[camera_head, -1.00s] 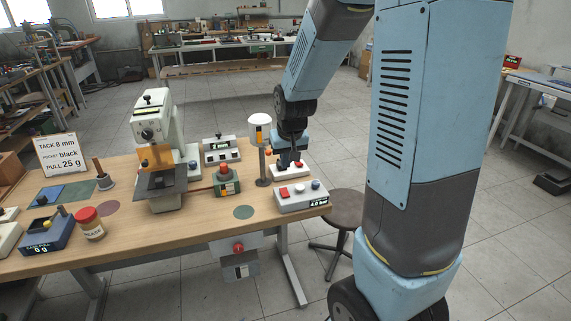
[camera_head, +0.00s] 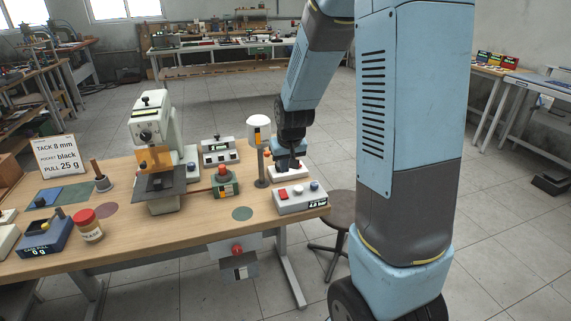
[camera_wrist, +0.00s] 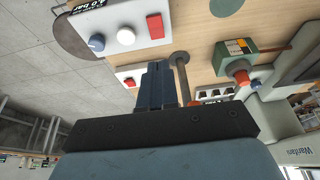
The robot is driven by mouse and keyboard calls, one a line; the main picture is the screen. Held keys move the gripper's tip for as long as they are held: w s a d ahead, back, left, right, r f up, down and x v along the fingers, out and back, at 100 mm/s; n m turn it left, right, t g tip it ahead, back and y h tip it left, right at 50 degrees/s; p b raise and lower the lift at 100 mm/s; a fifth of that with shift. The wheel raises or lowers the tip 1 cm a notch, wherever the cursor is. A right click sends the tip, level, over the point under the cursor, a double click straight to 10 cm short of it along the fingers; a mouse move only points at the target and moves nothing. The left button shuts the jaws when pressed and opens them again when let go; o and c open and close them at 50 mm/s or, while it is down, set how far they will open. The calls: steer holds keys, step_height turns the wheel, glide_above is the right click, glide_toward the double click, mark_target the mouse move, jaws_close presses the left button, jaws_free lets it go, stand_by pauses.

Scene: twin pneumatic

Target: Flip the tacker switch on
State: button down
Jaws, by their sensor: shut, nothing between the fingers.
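My gripper (camera_head: 287,165) is shut and empty. It points down at the rear white box (camera_head: 298,172) at the table's right end. That box has a red part on top, and whether my fingers touch it I cannot tell. In the wrist view my shut fingers (camera_wrist: 157,66) stand beside this box (camera_wrist: 128,74), partly hiding it. In front is a white control box (camera_head: 302,201) with a red rocker (camera_head: 283,193), a white button, a blue knob and a display. The cream machine (camera_head: 155,125) with an orange guard stands to the left. I cannot read a label naming the tacker switch.
A post with a white cap (camera_head: 259,140) stands just left of my gripper. A green block with a red knob (camera_head: 224,181) is further left. A box with a red button (camera_head: 237,249) hangs under the table edge. A stool (camera_head: 341,208) stands at the right.

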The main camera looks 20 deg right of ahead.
mark_target(281, 190)
steer(key=x, duration=1.1)
stand_by(0.3)
steer(key=shift+f, duration=0.1)
steer(key=shift+s+g, duration=0.1)
steer(key=shift+g, duration=0.2)
steer(key=shift+s, duration=0.65)
steer(key=shift+r, duration=0.2)
